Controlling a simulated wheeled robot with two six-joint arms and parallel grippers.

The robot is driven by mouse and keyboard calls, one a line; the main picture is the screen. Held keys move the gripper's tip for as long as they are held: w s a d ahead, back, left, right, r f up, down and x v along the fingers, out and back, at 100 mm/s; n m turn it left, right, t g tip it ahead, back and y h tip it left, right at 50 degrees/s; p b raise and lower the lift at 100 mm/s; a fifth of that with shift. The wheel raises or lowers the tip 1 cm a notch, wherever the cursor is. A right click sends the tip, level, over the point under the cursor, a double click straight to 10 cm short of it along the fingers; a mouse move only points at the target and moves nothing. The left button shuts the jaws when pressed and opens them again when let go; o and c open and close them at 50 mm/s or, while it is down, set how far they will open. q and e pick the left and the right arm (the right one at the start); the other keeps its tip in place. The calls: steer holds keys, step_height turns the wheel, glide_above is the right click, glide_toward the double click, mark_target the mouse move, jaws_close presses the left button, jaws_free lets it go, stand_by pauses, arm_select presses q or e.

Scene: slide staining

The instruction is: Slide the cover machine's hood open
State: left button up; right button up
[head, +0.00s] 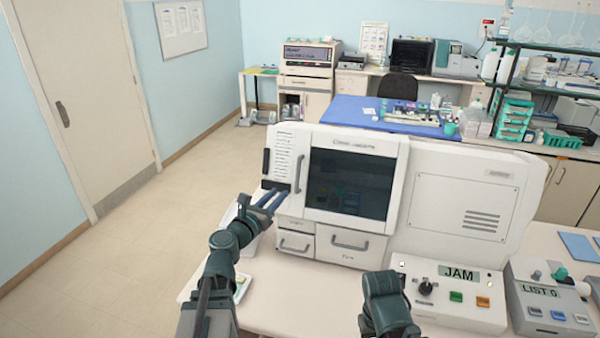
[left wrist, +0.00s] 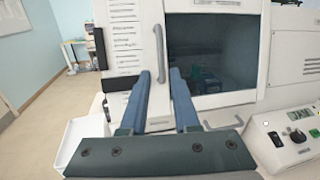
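The cover machine (head: 392,148) is a white cabinet on the table. Its hood has a dark window (head: 350,184) and a grey vertical handle (head: 298,174) at its left edge. The handle also shows in the left wrist view (left wrist: 159,54). My left gripper (head: 275,197) is open in front of the machine's left side, just below and left of the handle. In the left wrist view its two blue fingers (left wrist: 158,77) point at the handle's lower end, with a gap between them. They do not visibly grip it. My right arm shows at the bottom; its fingers are out of view.
A control box (head: 450,290) reading JAM stands in front of the machine, with another box (head: 550,300) reading LIST 0 to its right. Drawers (head: 350,244) sit below the window. A white tray (left wrist: 78,140) lies at the left. The floor (head: 150,240) left of the table is clear.

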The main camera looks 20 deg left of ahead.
mark_target(297, 175)
arm_select(q)
steer(key=x, duration=1.3)
steer(key=shift+s, duration=0.1)
steer(key=shift+c, duration=0.3)
jaws_close()
stand_by(0.6)
